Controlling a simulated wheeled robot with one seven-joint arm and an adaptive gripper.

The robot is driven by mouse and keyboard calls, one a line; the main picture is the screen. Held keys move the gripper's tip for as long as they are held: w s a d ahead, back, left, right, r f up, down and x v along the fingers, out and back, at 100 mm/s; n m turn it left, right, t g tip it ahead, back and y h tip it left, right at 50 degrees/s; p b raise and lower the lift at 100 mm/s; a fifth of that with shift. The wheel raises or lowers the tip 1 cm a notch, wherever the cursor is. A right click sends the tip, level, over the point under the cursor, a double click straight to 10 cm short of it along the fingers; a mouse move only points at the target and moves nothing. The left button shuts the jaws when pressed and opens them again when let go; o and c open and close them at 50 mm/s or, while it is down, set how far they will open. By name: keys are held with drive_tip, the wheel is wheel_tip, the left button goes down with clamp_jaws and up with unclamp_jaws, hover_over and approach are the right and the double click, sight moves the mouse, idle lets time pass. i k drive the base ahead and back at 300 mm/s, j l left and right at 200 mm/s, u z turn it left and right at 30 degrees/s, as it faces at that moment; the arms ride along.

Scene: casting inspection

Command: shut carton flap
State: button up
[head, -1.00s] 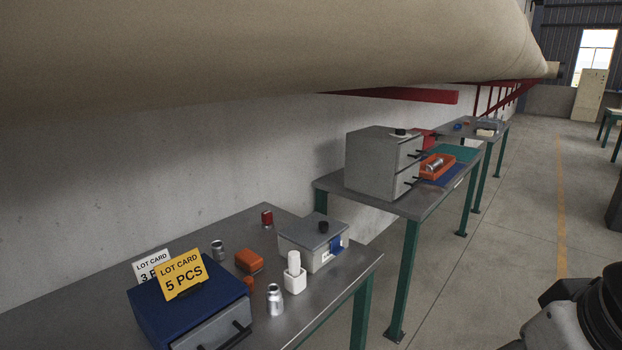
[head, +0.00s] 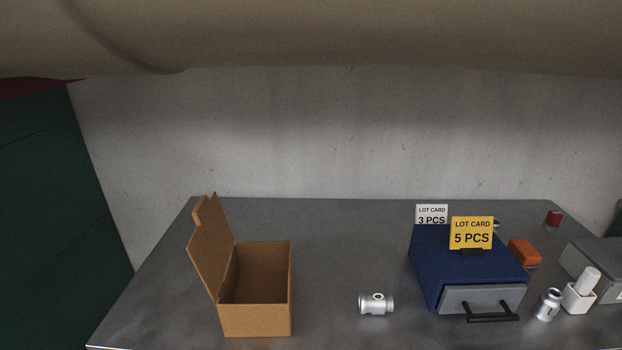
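An open brown cardboard carton (head: 257,320) stands on the left part of the grey metal table. Its flap (head: 210,250) is raised on the left side and leans outward a little, with a smaller tab at its top. The carton's inside looks empty as far as I can see into it. My gripper is not in view.
A silver pipe fitting (head: 376,304) lies right of the carton on the table (head: 330,225). Further right are a blue drawer box (head: 430,262) with a yellow lot card (head: 471,232), an orange block (head: 523,252) and a white holder (head: 578,298). A dark green cabinet-like surface (head: 50,190) is at left.

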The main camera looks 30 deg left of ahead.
sight(211, 246)
drive_tip(key=u, duration=1.6)
drive_tip(key=i+j, duration=0.35)
